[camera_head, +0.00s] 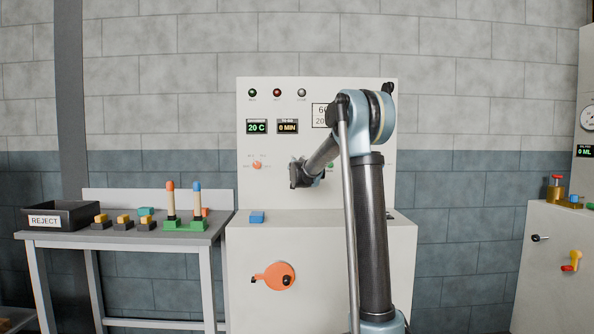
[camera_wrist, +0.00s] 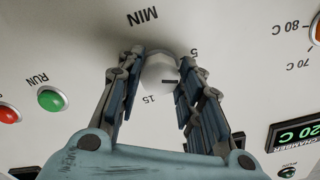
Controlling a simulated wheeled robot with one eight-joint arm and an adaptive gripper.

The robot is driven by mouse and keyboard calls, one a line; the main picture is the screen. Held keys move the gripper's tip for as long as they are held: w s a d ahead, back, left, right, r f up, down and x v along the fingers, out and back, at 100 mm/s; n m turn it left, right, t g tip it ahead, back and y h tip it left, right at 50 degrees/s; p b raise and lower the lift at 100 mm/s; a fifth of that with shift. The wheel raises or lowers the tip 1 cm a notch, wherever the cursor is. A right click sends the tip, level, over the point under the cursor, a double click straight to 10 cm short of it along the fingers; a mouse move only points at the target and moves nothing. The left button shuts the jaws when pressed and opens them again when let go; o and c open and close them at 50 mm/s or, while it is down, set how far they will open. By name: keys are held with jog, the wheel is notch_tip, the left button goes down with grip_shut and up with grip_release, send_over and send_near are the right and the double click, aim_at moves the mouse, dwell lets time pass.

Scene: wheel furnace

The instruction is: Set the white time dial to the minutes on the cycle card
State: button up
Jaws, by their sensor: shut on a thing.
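The white time dial (camera_wrist: 158,74) shows in the wrist view, on the panel below the upside-down word MIN. My gripper (camera_wrist: 163,64) is shut on it, one finger on each side. The dial's dark mark points right in that view, between the printed 5 and 15; other numbers are hidden by my fingers. In the head view my arm hides the dial. The cycle card (camera_head: 319,115) is mostly covered by my arm; only the start of its lines, "60" or similar and "20", shows.
The minute display (camera_head: 287,128) reads 0 MIN, and the chamber display (camera_head: 256,127) reads 20 C. An orange temperature dial (camera_head: 257,165) is left of my gripper. Green (camera_wrist: 52,100) and red (camera_wrist: 8,114) buttons are close to my fingers. A blue block (camera_head: 257,217) lies on the ledge below.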

jog(key=shift+s+f+m, duration=0.1)
jog(key=shift+m, duration=17)
